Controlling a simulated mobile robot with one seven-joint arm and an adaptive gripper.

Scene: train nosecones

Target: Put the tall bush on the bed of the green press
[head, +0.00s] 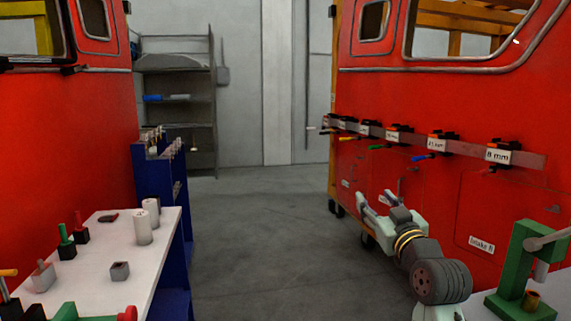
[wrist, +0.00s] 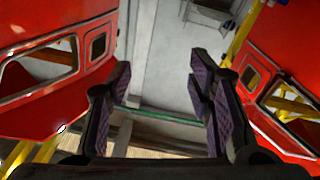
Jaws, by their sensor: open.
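The green press (head: 515,262) stands at the lower right on a light bench, with a grey lever and a pale ram. A short brass cylinder (head: 531,300) stands at its base under the ram. I cannot tell whether this is the tall bush. Two pale upright cylinders (head: 143,228) stand on the white table at the left; their identity is also unclear. My gripper (head: 376,200) is open and empty, raised over the aisle to the left of the press. In the wrist view its fingers (wrist: 160,80) are wide apart with nothing between them.
The white table (head: 150,265) holds a grey block (head: 120,271), dark blocks with coloured handles and a green tool. A blue rack (head: 158,185) stands behind it. Red train walls (head: 440,95) flank both sides, the right one with a labelled tool rail. The grey floor between is clear.

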